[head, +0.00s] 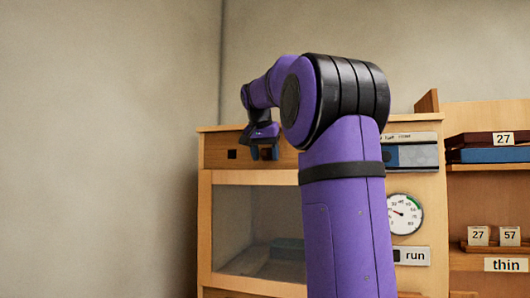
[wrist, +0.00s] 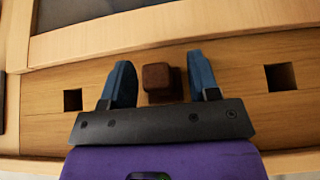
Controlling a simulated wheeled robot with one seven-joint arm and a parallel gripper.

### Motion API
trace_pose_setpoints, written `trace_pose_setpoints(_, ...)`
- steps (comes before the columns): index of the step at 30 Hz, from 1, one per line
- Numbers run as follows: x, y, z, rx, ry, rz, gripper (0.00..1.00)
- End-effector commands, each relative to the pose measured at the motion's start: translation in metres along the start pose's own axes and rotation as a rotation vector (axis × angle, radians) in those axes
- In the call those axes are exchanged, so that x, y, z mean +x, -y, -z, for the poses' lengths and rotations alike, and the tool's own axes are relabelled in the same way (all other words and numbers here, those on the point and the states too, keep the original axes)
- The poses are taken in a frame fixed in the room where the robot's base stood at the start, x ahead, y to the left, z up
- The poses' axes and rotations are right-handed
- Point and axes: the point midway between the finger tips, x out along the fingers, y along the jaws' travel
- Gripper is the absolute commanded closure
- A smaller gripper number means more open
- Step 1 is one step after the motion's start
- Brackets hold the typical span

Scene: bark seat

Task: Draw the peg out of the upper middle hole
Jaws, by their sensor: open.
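The peg (wrist: 157,78), a dark brown square block, sticks out of the wooden board (wrist: 40,120) in the wrist view. My gripper (wrist: 160,70) is open, with one blue finger to the left of the peg and one to the right. In the head view my gripper (head: 264,152) is at the upper wooden panel (head: 215,143) of the cabinet, and I cannot make out the peg there.
Empty square holes lie on either side of the peg, one to the left (wrist: 73,100) and one to the right (wrist: 281,77). Below the panel is a glazed front (head: 240,230). A dial (head: 404,214) and a shelf with books (head: 490,155) stand to the right.

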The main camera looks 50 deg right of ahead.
Motion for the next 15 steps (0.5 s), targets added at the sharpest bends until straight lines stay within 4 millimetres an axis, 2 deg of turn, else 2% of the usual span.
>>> trace_pose_setpoints(5,0.0000,0.0000,0.0000,0.000,0.000,0.000,0.47)
trace_pose_setpoints(10,-0.0001,0.0000,-0.0001,0.000,0.000,0.000,0.86)
trace_pose_setpoints(15,-0.0014,0.0001,-0.0017,0.000,0.000,0.001,0.87)
